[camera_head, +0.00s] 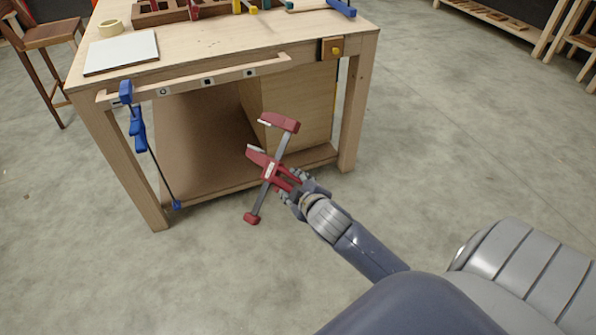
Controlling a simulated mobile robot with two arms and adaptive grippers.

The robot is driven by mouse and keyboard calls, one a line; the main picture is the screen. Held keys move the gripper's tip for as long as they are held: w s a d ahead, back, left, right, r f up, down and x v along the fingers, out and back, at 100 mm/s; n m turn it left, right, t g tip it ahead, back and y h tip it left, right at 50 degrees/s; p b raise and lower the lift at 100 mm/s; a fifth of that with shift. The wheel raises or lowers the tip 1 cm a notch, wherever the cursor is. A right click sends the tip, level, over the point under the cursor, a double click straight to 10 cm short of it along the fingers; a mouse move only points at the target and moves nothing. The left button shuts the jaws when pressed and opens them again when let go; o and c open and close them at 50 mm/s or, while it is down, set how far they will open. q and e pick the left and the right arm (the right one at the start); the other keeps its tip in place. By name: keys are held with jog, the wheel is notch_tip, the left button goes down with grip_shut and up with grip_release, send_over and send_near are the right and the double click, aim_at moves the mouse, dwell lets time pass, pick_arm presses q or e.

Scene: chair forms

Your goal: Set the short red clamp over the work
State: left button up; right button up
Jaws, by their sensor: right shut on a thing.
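The short red clamp (271,168) has red jaws and a grey bar. It is held in the air in front of the workbench, its bar tilted with the fixed jaw up. My right gripper (294,187) is shut on the clamp near its red sliding part and partly hidden by it. The wooden workbench (215,55) stands behind, and the clamp appears below its top edge. I cannot tell which piece is the work. My left gripper is not in view.
A blue clamp (137,130) hangs at the bench's left front. A white board (121,52) and a tape roll (110,28) lie on the top, with a rack of clamps (160,14) at the back. A wooden stool (48,35) stands left.

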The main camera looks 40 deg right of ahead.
jog(key=w+d+f+m+h+b, duration=0.2)
jog(key=w+d+f+h+b, duration=0.3)
jog(key=h+b, duration=0.5)
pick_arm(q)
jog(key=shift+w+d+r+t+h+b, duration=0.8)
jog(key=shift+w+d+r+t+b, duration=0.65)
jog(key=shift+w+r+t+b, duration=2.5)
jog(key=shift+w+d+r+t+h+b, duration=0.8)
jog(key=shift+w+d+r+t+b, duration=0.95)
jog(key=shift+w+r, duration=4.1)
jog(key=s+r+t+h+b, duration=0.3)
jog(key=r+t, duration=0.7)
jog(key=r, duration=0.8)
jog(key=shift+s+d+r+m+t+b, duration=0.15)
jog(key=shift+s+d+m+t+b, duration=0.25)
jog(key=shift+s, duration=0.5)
pick_arm(e)
jog(key=w+d+r+g+h, duration=0.1)
jog(key=w+d+r, duration=0.1)
jog(key=w, duration=0.5)
jog(key=w+d+r+g+h, duration=0.1)
jog(key=w+d+r, duration=0.1)
jog(key=w, duration=0.6)
jog(key=shift+w+d+r+n+h, duration=0.25)
jog(key=shift+d+r+n+h, duration=0.05)
jog(key=shift+d+r+n, duration=0.1)
